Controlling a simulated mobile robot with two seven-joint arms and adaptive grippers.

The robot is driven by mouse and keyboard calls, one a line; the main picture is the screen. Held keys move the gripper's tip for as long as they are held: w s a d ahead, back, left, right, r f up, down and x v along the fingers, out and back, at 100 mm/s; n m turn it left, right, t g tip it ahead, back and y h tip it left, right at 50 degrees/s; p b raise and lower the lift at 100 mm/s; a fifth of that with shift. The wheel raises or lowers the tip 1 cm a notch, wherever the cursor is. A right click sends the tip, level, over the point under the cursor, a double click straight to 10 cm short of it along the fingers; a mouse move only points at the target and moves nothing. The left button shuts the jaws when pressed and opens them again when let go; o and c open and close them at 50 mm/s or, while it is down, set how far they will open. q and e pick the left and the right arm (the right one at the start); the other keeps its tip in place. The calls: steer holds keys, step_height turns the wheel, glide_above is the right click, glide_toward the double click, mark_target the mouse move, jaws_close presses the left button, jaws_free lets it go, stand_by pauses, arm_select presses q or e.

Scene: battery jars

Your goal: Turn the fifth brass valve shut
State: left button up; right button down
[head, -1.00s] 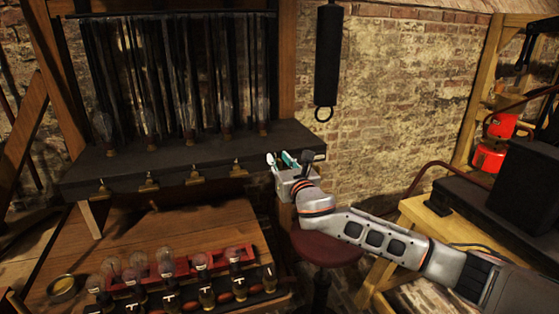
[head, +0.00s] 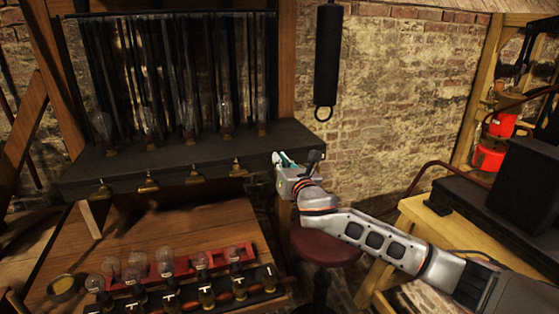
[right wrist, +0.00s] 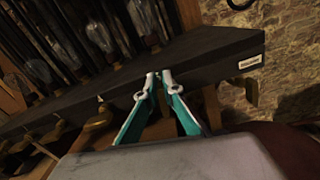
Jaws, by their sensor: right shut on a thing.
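A row of brass valves (head: 194,177) runs along the front edge of the dark shelf (head: 170,160); several show left of my right gripper. The nearest of them also shows in the right wrist view (right wrist: 98,120), left of the fingers. My right gripper (head: 276,158) is at the shelf's front edge near its right end, where the fifth valve sits. Its teal-backed fingers (right wrist: 159,75) are nearly together at the tips, shut on the fifth valve, which they mostly hide. How far that valve is turned cannot be seen. My left gripper is out of view.
Glass bulbs (head: 190,120) stand on the shelf above the valves. Below, a wooden bench (head: 180,228) carries a red rack of bulbs (head: 222,262). A round stool (head: 326,250) stands under my right arm. A black cylinder (head: 327,60) hangs on the brick wall.

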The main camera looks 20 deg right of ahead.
steer(key=shift+d+f+m, duration=0.35)
steer(key=shift+f+m, duration=0.05)
steer(key=shift+m, duration=2.25)
steer(key=shift+d+f+m, duration=0.3)
steer(key=shift+f+m, duration=0.1)
steer(key=shift+m, duration=2.2)
steer(key=shift+d+f+m, duration=0.35)
steer(key=shift+f+m, duration=0.05)
steer(key=shift+m, duration=2.25)
steer(key=c, duration=2.2)
jaws_free()
